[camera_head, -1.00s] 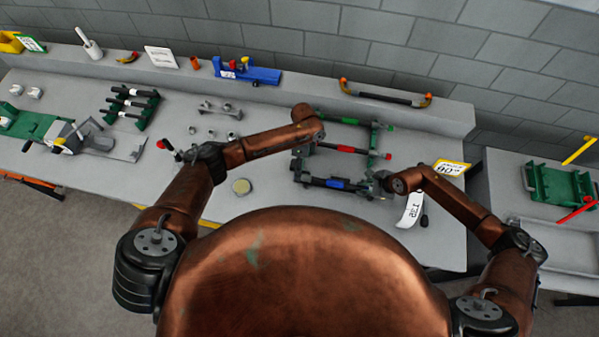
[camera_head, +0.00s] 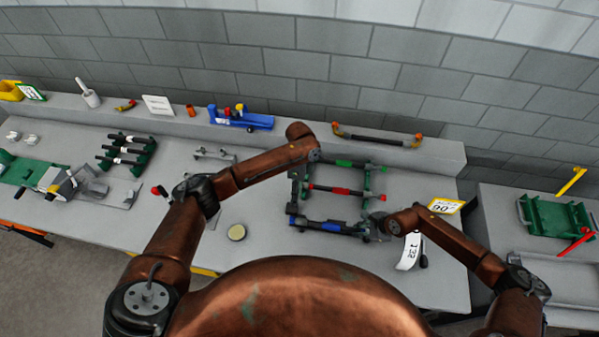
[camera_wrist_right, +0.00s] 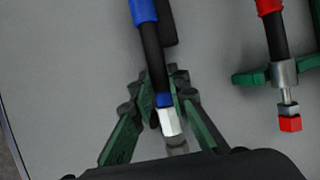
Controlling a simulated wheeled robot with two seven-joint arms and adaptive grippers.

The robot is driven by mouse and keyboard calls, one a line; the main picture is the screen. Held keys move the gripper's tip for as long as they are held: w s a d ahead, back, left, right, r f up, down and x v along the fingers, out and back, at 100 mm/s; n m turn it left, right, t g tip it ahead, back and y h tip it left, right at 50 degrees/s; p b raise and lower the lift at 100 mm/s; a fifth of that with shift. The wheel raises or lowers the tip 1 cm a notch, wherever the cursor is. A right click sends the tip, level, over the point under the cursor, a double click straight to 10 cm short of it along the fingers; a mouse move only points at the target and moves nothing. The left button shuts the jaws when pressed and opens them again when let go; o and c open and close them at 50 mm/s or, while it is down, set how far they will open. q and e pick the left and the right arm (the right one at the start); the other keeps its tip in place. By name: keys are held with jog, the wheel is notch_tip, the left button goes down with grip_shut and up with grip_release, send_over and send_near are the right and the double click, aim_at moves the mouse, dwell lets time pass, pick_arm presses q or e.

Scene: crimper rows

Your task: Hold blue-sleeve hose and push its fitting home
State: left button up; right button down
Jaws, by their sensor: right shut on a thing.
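The blue-sleeve hose (camera_head: 330,226) lies along the near side of a rack, below the red-sleeve hose (camera_head: 335,190) and green-sleeve hose (camera_head: 350,163). In the right wrist view its blue sleeve (camera_wrist_right: 144,10) and black end lead to a bare silver hex fitting (camera_wrist_right: 170,122) with a blue ring. My right gripper (camera_head: 372,229) is at this hose's right end. In the wrist view its fingers (camera_wrist_right: 162,88) stand either side of the fitting end, shut on it. My left gripper (camera_head: 314,156) is near the rack's far left corner, mostly hidden by its wrist; its jaws cannot be made out.
The red-sleeve hose's red-tipped fitting (camera_wrist_right: 289,122) is close by in the wrist view. A white tag (camera_head: 409,251) and yellow-edged card (camera_head: 446,206) lie right of the rack. An orange-ended hose (camera_head: 377,137) lies on the back ledge.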

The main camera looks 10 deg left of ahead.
jog(key=c, duration=1.8)
grip_release()
jog(key=shift+o, duration=0.2)
